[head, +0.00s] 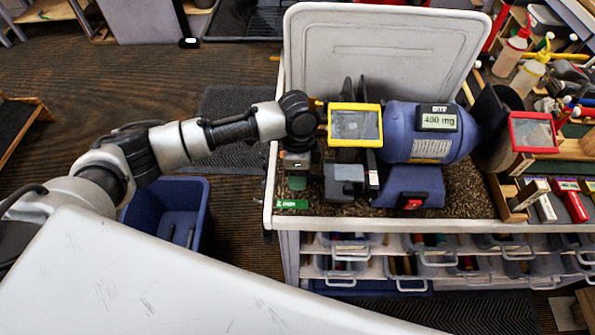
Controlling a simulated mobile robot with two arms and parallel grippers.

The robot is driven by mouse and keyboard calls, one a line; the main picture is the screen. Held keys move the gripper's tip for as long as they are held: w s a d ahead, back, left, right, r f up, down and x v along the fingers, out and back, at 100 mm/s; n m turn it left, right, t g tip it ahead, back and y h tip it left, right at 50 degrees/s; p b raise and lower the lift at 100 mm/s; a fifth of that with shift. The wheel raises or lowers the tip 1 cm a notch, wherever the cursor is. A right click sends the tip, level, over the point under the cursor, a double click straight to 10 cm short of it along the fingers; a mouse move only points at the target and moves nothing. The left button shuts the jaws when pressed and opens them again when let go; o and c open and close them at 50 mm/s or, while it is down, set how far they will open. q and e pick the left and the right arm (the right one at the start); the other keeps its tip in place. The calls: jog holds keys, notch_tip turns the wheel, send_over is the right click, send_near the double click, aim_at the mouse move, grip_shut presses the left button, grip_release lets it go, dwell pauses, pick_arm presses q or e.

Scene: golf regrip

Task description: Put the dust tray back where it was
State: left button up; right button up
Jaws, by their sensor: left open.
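A blue bench grinder (415,130) stands on the bench, with a yellow-framed shield (355,125) over its left wheel and a red-framed shield (533,132) at its right. A small grey box-shaped part (345,178) sits below the yellow shield; it may be the dust tray, but I cannot tell for sure. My left gripper (297,165) points down at the bench's left end, just left of this grey part. It is open and its fingertips are small and partly hidden by the wrist. I cannot tell whether it touches anything. My right gripper is not in view.
The bench top (450,195) is speckled brown with a pale rim and a raised back panel (385,50). A green tag (292,204) lies at its front left. Bottles (510,52) and tools crowd the right. A blue bin (180,205) stands on the floor.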

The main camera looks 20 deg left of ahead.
pick_arm(q)
notch_tip(320, 180, up, 8)
jog(key=w+b, duration=0.1)
jog(key=shift+w+a+f, duration=0.2)
dwell(0.6)
